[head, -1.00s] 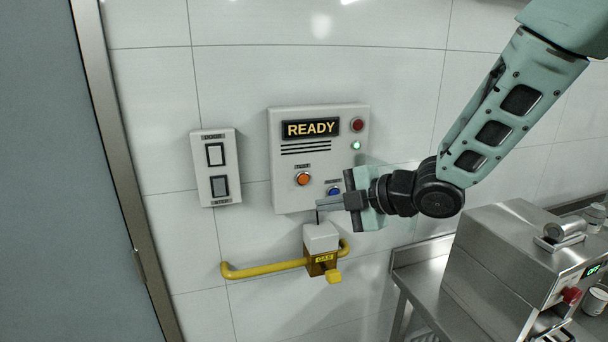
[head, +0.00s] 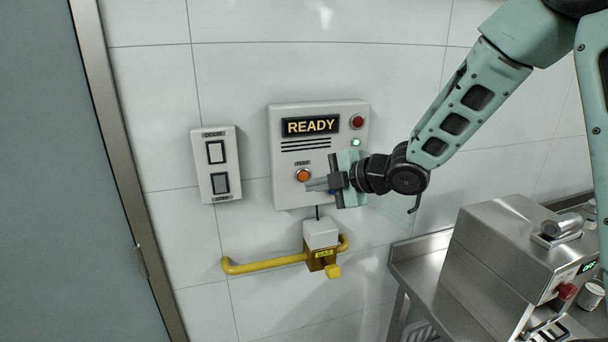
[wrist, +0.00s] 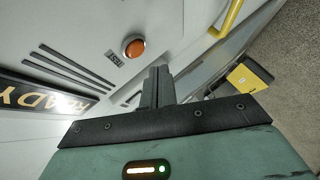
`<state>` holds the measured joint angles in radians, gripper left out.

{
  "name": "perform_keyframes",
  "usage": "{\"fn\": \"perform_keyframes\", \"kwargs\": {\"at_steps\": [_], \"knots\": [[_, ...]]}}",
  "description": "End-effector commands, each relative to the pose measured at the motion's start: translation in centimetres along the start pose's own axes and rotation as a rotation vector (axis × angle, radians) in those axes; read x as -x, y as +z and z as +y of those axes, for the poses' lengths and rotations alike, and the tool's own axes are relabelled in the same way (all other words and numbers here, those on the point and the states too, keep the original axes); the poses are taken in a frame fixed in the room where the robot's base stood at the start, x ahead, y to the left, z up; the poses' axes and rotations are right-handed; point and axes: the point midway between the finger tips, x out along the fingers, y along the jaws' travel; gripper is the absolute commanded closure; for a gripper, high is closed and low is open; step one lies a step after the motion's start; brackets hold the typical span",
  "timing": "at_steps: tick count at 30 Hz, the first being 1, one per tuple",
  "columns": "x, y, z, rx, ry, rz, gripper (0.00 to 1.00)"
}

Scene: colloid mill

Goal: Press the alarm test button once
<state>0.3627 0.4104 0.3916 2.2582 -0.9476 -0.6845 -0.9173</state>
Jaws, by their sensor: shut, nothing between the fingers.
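The alarm panel (head: 285,163) is a light box on the tiled wall with a lit READY display (head: 310,126). The orange button, labelled TEST (head: 303,175), is at its lower left and also shows in the wrist view (wrist: 134,46). My gripper (head: 308,185) is shut and empty. Its fingertips are just below and right of the orange button in the head view; I cannot tell whether they touch the panel. In the wrist view the closed fingers (wrist: 157,88) point toward the panel, with the button ahead and to their left. A blue button (head: 332,192) is mostly hidden behind my gripper.
A yellow gas pipe and valve (head: 265,266) are below. A steel machine (head: 500,260) stands at the lower right.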

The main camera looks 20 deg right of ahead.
Motion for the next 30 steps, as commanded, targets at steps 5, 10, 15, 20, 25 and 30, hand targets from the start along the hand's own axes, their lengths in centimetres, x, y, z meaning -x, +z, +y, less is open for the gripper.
{"fn": "perform_keyframes", "kwargs": {"at_steps": [5, 10, 15, 20, 25, 30], "knots": [[-0.94, 0.71, 0.66, -0.002, 0.000, -0.001, 1.00], [-1.22, 0.93, 0.88, -0.001, 0.000, -0.001, 1.00], [-1.23, 0.94, 0.87, -0.001, 0.000, -0.001, 1.00], [-1.22, 0.93, 0.86, -0.001, 0.000, -0.001, 1.00], [-1.22, 0.92, 0.86, -0.001, 0.000, -0.001, 1.00], [-1.21, 0.92, 0.86, -0.001, 0.000, -0.001, 1.00]]}}
